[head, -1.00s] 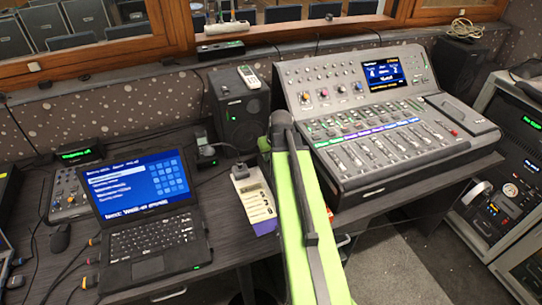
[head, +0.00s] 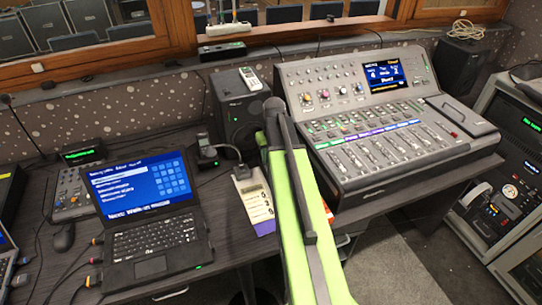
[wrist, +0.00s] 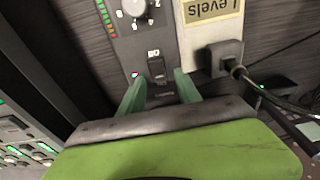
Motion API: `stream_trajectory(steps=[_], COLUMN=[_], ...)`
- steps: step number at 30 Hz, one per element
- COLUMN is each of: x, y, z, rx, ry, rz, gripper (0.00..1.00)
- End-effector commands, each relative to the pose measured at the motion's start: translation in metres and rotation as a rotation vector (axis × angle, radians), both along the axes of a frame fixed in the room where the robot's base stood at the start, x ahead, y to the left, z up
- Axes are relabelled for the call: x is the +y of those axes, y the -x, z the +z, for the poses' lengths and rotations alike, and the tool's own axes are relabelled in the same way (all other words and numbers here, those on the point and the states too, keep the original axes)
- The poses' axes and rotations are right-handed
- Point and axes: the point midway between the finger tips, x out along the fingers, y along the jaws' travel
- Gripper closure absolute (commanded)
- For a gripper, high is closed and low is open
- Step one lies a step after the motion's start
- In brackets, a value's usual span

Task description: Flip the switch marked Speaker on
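A dark rocker switch (wrist: 157,68) sits on a grey panel (wrist: 122,50) in the wrist view, below a round knob. Small print beside it is too small to read, so I cannot confirm the Speaker mark. My gripper (wrist: 160,82) is open and empty. Its two green-grey fingers are spread, with the switch just beyond and between their tips; I cannot tell whether they touch the panel. In the head view my green arm hides the gripper and the switch.
A card marked Levels (wrist: 213,14) and a black plug with a cable (wrist: 221,58) lie right of the panel in the wrist view. In the head view, the mixer (head: 375,190) stands right of my arm, the laptop (head: 155,240) left and a speaker (head: 235,118) behind.

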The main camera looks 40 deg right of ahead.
Motion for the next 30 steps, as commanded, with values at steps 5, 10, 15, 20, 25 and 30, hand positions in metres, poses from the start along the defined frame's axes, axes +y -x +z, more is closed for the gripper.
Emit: stream_trajectory(steps=[5, 10, 15, 20, 25, 30], x=[0.000, -0.001, 0.000, 0.001, 0.002, 0.003], y=[0.000, 0.000, 0.003, 0.007, 0.012, 0.017], z=[0.000, 0.005, 0.026, 0.060, 0.100, 0.139], rx=[-0.001, -0.002, -0.002, -0.002, -0.001, -0.001], ry=[0.000, 0.000, 0.000, 0.000, 0.000, 0.000], rz=[-0.001, -0.001, -0.001, -0.002, -0.002, -0.002], gripper=[0.60, 0.60, 0.60, 0.60, 0.60, 0.60])
